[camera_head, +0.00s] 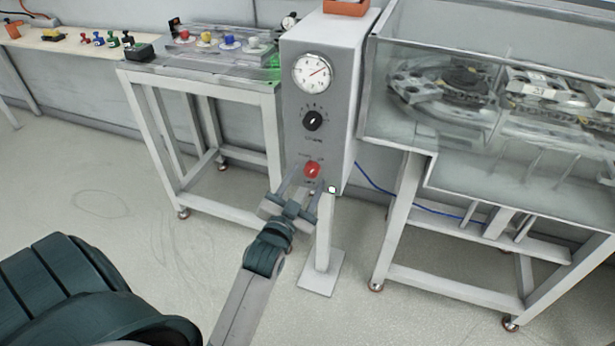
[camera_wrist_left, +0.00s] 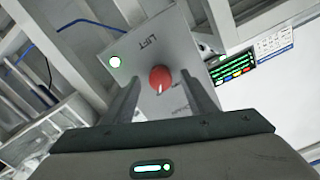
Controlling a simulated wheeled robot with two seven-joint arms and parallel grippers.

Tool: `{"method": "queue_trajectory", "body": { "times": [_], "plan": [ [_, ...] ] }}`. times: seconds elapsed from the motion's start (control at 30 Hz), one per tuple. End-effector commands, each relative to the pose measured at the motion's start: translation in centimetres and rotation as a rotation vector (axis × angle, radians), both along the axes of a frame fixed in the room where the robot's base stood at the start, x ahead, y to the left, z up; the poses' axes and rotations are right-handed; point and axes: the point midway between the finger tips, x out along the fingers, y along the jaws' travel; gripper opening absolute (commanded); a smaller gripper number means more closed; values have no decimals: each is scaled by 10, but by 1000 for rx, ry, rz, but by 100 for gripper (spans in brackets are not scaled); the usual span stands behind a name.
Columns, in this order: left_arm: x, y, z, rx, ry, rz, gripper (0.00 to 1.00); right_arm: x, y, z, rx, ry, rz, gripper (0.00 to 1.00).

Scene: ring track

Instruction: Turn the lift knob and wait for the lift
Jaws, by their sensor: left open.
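The red lift knob (camera_head: 312,170) is on the lower front of a grey control box (camera_head: 298,120). In the left wrist view the red knob (camera_wrist_left: 161,79) sits beside the word LIFT, with a lit round lamp (camera_wrist_left: 115,62) near the panel's edge. My left gripper (camera_head: 300,182) is open in front of the knob, just below it in the head view. In the left wrist view its two fingers (camera_wrist_left: 163,95) stand apart on either side of the knob. I cannot tell whether either finger touches it. My right gripper is not in view.
Above the knob are a black dial (camera_head: 313,121) and a round gauge (camera_head: 313,72). A glass-walled case (camera_head: 400,130) with machinery stands close on the right. A wheeled table (camera_head: 150,75) with small coloured items stands left. A blue cable (camera_head: 375,183) runs right. Floor at left is clear.

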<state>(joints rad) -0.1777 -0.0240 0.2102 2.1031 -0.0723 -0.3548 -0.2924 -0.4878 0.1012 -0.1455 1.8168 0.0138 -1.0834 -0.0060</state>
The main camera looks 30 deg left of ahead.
Motion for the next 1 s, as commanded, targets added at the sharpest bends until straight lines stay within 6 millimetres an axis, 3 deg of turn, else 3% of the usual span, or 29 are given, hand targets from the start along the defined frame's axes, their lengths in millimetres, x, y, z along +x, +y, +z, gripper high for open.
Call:
{"method": "queue_trajectory", "body": {
  "times": [0.2,0.5,0.53,0.7,1.0],
  "plan": [
    [14,3,1,0,0,1,51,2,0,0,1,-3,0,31],
    [15,4,0,0,0,0,51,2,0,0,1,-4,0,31],
    [15,4,0,0,0,0,48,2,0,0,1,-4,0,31],
    [15,3,0,0,0,0,9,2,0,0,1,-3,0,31],
    [15,3,1,-11,-3,0,10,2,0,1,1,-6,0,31]
  ]
}}
